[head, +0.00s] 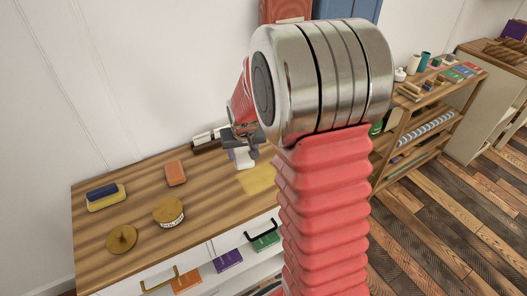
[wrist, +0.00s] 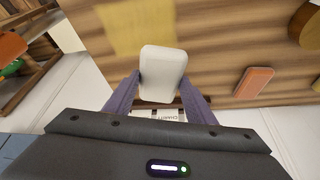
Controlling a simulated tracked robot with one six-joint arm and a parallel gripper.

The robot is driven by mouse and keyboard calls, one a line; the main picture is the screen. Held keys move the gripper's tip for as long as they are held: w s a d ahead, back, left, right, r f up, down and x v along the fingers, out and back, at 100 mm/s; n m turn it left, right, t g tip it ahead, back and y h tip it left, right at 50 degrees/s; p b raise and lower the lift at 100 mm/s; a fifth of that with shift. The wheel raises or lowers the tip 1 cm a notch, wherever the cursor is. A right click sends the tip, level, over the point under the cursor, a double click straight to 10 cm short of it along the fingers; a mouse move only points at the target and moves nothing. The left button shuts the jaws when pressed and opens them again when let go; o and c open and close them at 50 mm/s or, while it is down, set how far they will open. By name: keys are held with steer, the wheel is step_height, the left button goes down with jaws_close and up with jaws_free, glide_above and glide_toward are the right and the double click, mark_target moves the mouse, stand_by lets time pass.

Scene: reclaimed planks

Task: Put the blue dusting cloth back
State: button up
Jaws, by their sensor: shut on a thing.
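My gripper (head: 243,148) is low over the back of the wooden worktop (head: 140,215). In the wrist view its two purple fingers (wrist: 158,92) are shut on a white rounded block (wrist: 163,70). The white block also shows under the gripper in the head view (head: 243,158). No thing is clearly a blue dusting cloth. A dark blue piece (head: 102,191) lies on a pale yellow block (head: 106,202) at the worktop's left; I cannot tell whether it is cloth.
A flat yellow square (head: 257,179) lies close to my gripper. An orange block (head: 175,172), a round labelled tin (head: 168,212) and a brown disc (head: 121,239) stand left. A dark tray (head: 206,145) is at the wall. Loaded shelves (head: 425,115) stand right.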

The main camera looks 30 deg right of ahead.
steer(key=a+n+y, duration=0.1)
steer(key=a+n, duration=0.2)
steer(key=a, duration=1.2)
steer(key=shift+w+r+n, duration=0.35)
steer(key=shift+r+n, duration=0.05)
steer(key=shift+r, duration=0.05)
steer(key=shift+s, duration=0.1)
